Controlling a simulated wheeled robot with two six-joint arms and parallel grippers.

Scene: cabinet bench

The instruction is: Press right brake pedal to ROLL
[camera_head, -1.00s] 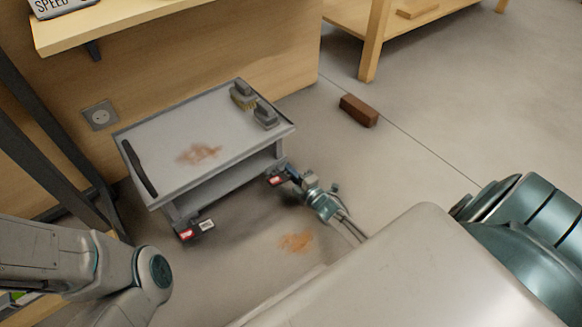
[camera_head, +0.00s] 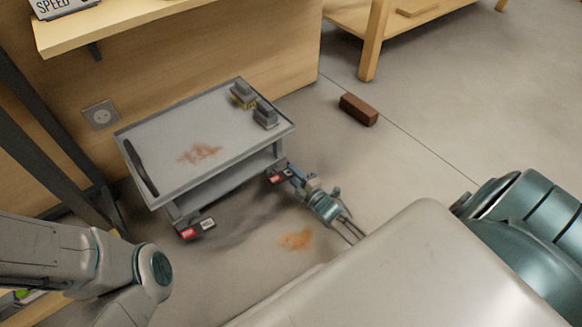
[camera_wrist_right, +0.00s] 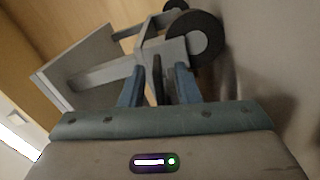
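The grey cart (camera_head: 215,137) stands on the floor by the wooden panel. Its right brake pedal (camera_head: 277,178) sits low at the near right corner, with a red label and a small pale label beside it. My right gripper (camera_head: 297,180) is right at this pedal, on its right side; I cannot tell whether it touches. In the right wrist view the two blue fingers (camera_wrist_right: 158,88) are apart, with a dark narrow part between them and a cart wheel (camera_wrist_right: 196,36) beyond. My left gripper is outside the views; only my left arm shows.
The left brake pedal (camera_head: 195,229) shows red and white labels. A brown brick (camera_head: 358,110) lies on the open floor to the right. A wooden bench (camera_head: 370,45) stands behind.

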